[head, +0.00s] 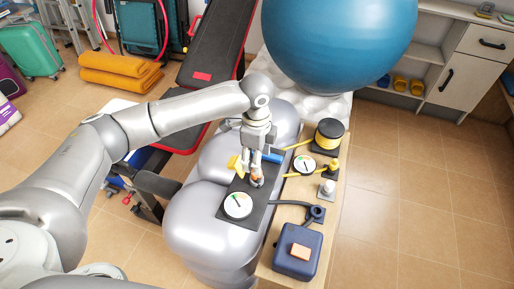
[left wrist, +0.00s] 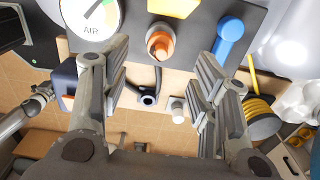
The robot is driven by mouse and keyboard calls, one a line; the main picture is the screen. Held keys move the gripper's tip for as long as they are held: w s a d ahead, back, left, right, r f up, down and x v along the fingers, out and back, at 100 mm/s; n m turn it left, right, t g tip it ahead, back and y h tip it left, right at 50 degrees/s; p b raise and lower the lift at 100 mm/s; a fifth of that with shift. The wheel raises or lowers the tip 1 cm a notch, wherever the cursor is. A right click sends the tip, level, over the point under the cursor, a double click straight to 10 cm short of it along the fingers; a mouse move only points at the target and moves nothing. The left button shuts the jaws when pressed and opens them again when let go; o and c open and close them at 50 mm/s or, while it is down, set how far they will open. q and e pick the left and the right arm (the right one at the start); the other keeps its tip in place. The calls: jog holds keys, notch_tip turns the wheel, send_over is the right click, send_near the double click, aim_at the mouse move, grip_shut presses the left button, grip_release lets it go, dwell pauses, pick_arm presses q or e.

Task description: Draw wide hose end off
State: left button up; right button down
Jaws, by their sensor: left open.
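A dark grey panel (head: 226,209) carries a round gauge marked AIR (left wrist: 95,16), a yellow lever (head: 234,164), a blue handle (left wrist: 229,38) and an orange fitting in a grey ring (left wrist: 160,43). A thick dark hose (head: 290,203) ends in a dark ring-shaped end (left wrist: 148,98) on the wooden bench (head: 262,271). My left gripper (head: 256,180) is over the panel at the orange fitting. In the left wrist view its fingers (left wrist: 155,85) are wide apart, with nothing held. My right gripper (left wrist: 42,95) seems to show at the left edge; its jaws are unclear.
A yellow hose coil (head: 328,134), a second gauge (head: 304,164), a yellow fitting (head: 332,165) and a light grey cylinder (head: 327,188) stand on the bench. A navy box (head: 298,252) is at its near end. Silver rounded bags (head: 205,230) lie left; tiled floor is free right.

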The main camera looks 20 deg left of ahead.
pick_arm(q)
notch_tip(320, 180, down, 7)
jog(key=shift+f, duration=0.2)
jog(key=shift+c, duration=0.2)
grip_shut()
jog(key=shift+r+p, duration=2.35)
jog(key=shift+p, duration=0.25)
